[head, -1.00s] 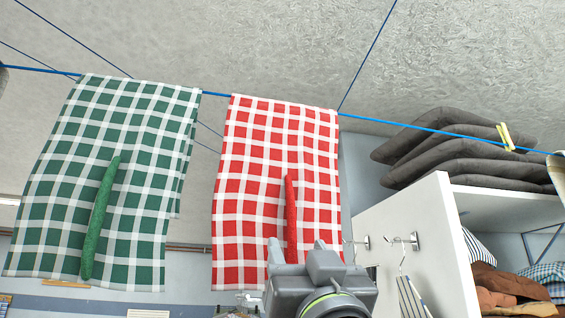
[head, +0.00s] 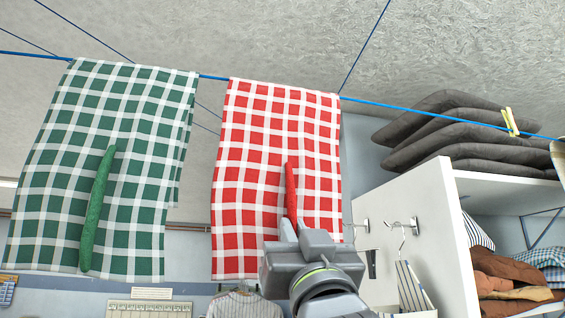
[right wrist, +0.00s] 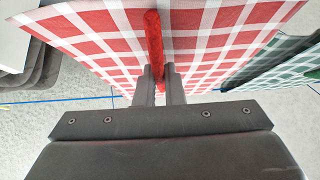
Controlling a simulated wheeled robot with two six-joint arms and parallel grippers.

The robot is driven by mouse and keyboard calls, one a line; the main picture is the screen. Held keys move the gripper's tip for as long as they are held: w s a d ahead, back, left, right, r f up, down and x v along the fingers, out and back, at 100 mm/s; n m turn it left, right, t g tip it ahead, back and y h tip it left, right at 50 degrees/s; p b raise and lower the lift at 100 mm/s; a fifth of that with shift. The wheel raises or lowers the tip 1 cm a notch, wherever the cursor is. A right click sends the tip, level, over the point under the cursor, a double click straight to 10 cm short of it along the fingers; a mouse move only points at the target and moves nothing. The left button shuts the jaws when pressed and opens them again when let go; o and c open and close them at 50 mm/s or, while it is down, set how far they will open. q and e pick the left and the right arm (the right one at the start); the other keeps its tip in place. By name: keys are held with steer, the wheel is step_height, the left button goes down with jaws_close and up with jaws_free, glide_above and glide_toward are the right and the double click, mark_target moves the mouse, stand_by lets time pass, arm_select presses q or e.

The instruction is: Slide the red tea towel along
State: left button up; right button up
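The red-and-white checked tea towel (head: 245,170) hangs over a blue line (head: 210,77) in the head view. A red upright strip (head: 291,185) stands out from its front, right of the towel's middle. My right gripper (head: 296,228) is at the lower part of this strip, its fingers close together around it. In the right wrist view, the strip (right wrist: 153,40) runs down between the two fingers (right wrist: 161,85), which look shut on it. The gripper hides the strip's lower end and part of the towel's lower right. My left gripper is not in view.
A green checked towel (head: 60,200) with a green strip (head: 96,210) hangs to the left, with a gap between the towels. Right are a white cabinet (head: 420,215) with hooks, grey cushions (head: 460,135) and a yellow peg (head: 510,121) on the line. The line between red towel and peg looks clear.

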mark_target(321, 221)
jaws_close()
steer(key=shift+d, duration=0.1)
steer(key=shift+w+d+p, duration=0.25)
steer(key=shift+d, duration=0.55)
steer(key=shift+w+d+p, duration=0.3)
steer(key=shift+d, duration=0.5)
steer(key=shift+w+d+p, duration=0.25)
steer(key=shift+d, duration=0.55)
steer(key=o, duration=0.6)
jaws_free()
steer(key=shift+f, duration=0.1)
